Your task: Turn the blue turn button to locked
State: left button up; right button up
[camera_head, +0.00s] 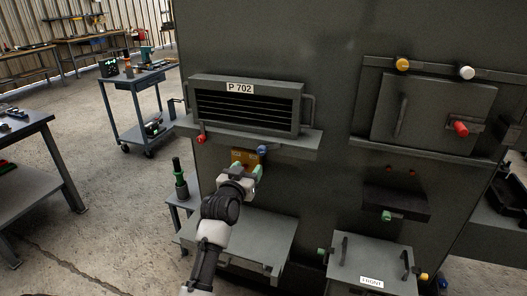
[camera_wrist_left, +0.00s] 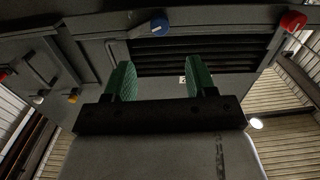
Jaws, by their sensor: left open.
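In the left wrist view the open gripper (camera_wrist_left: 159,70) does not appear to touch the button. Whether the button's position means locked cannot be told. My right gripper is not in view.
A red knob (camera_head: 201,139) sits at the shelf's left end. The vented unit (camera_head: 245,104) stands above. An orange-brown block (camera_head: 245,157) is behind my gripper. Another blue knob (camera_head: 442,282) is at the bottom right, beside the FRONT panel (camera_head: 372,262).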

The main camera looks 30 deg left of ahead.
aim_at(261, 152)
pick_arm(q)
jog(key=p+x, duration=0.1)
jog(key=x, duration=0.9)
jog(key=shift+w, duration=0.25)
jog(key=c, duration=0.9)
